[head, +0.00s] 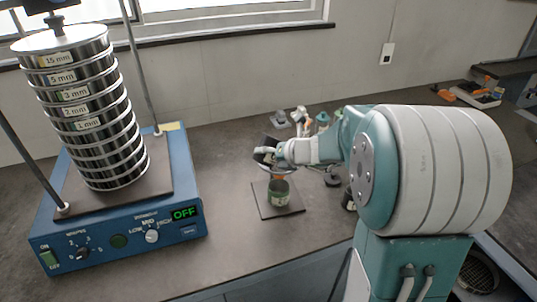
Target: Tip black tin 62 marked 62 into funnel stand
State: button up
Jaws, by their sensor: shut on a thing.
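My gripper (269,155) is shut on a dark tin (267,143), which looks tilted, above the funnel stand. The tin is small in the view and partly covered by my gripper; I cannot read a number on it. The funnel stand has a dark square base plate (264,203) on the bench. A green container (279,193) with a pale label stands upright on that plate, with a small orange part (278,177) just above it. My gripper hides much of the stand's upper part, and I cannot see whether anything is pouring.
A sieve shaker (120,225) with a tall sieve stack (85,100) fills the left; its display reads OFF. Another dark container (349,199) is partly hidden by my arm. Several small items (301,120) stand behind my gripper. The bench front between shaker and stand is clear.

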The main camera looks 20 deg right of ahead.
jog(key=shift+w+d+f+n+t+h, duration=0.15)
jog(key=shift+n+t+h, duration=0.15)
jog(key=shift+n+h, duration=0.3)
jog(key=shift+w+d+f+n+t+h, duration=0.1)
jog(key=shift+n+t+h, duration=0.2)
jog(key=shift+n+h, duration=0.25)
jog(key=shift+d, duration=0.1)
jog(key=shift+w+d+r+n+t+h, duration=0.15)
jog(key=shift+d+n+t+h, duration=0.15)
jog(key=shift+n+t+h, duration=0.3)
jog(key=shift+w+d+f+n+t+h, duration=0.15)
jog(key=shift+d+n+t+h, duration=0.15)
jog(key=shift+n, duration=0.35)
jog(key=shift+r, duration=0.1)
